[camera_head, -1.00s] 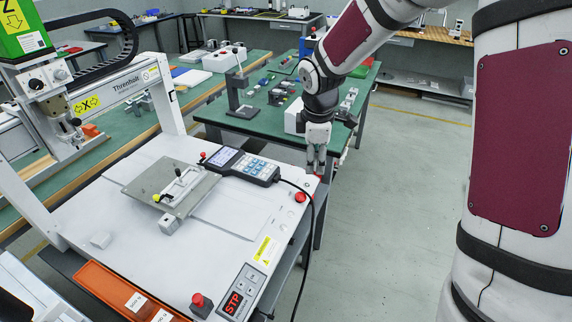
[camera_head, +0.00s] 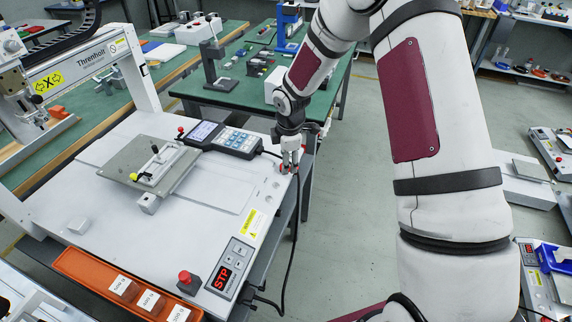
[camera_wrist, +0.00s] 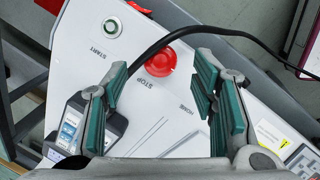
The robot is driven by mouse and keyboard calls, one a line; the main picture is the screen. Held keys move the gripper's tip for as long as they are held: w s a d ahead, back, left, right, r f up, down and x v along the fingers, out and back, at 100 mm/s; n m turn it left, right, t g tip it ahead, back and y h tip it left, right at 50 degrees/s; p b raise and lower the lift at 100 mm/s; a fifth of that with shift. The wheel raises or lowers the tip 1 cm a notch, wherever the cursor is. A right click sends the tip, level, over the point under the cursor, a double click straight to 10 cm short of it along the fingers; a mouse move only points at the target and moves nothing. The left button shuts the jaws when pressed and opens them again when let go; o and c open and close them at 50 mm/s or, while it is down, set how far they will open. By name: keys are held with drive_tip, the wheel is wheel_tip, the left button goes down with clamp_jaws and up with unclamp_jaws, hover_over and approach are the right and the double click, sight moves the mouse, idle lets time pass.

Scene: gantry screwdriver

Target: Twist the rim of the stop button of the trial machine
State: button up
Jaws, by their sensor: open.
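The stop button is a round red knob (camera_wrist: 158,58) beside the word STOP on the white machine's panel. It lies between and beyond my fingertips in the wrist view, a black cable passing close by. My gripper (camera_wrist: 161,72) is open, its two teal-padded fingers apart and nothing held. In the head view my gripper (camera_head: 290,160) points down at the far right corner of the trial machine (camera_head: 190,225). Red shows at its fingertips there, with the knob mostly hidden. I cannot tell whether the fingers touch the knob.
A START button (camera_wrist: 112,27) with a pale centre is beside the stop knob. A handheld keypad (camera_head: 236,141) lies left of my gripper, its black cable hanging down the machine's right side. Another red button (camera_head: 186,277) sits on a dark box at the front. Open floor is on the right.

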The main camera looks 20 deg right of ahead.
drive_tip(key=shift+x, duration=1.6)
